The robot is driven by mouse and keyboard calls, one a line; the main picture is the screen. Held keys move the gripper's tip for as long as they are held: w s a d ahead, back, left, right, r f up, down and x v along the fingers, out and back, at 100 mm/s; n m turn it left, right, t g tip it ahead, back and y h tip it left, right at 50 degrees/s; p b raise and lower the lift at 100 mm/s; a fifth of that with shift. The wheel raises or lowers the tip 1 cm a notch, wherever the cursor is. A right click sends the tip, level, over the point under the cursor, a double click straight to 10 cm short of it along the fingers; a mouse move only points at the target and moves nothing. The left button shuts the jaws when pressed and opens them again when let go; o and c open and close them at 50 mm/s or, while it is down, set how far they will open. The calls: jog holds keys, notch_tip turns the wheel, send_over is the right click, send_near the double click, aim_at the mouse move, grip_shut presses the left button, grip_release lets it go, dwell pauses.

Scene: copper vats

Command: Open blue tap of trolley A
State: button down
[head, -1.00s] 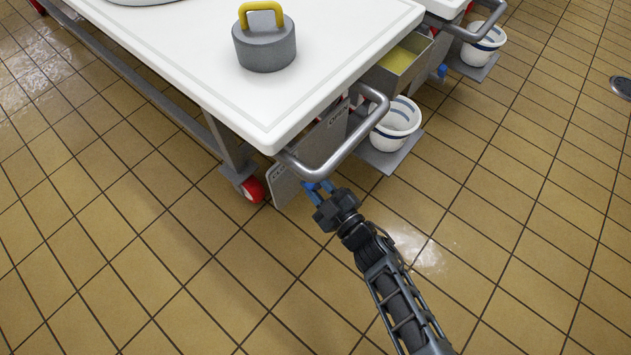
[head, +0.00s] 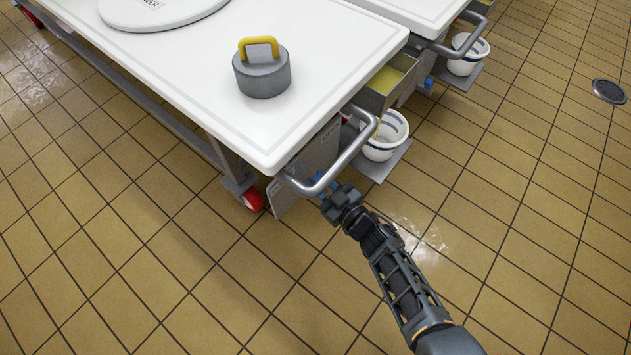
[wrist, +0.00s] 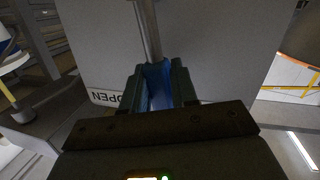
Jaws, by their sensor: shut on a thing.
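The blue tap handle (wrist: 158,86) sits between the fingers of my gripper (wrist: 160,88) in the wrist view, and the jaws are shut on it. A metal stem runs up from it in front of a grey plate (wrist: 215,50). An upside-down "OPEN" label (wrist: 107,98) is on the plate, left of the jaws. In the head view my gripper (head: 328,196) is below the steel push handle (head: 345,155) at the corner of a white-topped trolley (head: 210,75). Only a bit of blue shows there; the handle's angle is hard to tell. I cannot read which trolley this is.
A grey weight with a yellow grip (head: 262,70) and a round white lid (head: 155,8) are on the trolley top. A white bucket (head: 384,140) stands on a low shelf beside the tap plate. A second trolley (head: 420,12) is behind. The tiled floor at right is open.

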jog(key=shift+w+d, duration=0.15)
jog(key=c, duration=1)
grip_release()
jog(key=shift+p+v, duration=1.65)
jog(key=shift+v, duration=2.25)
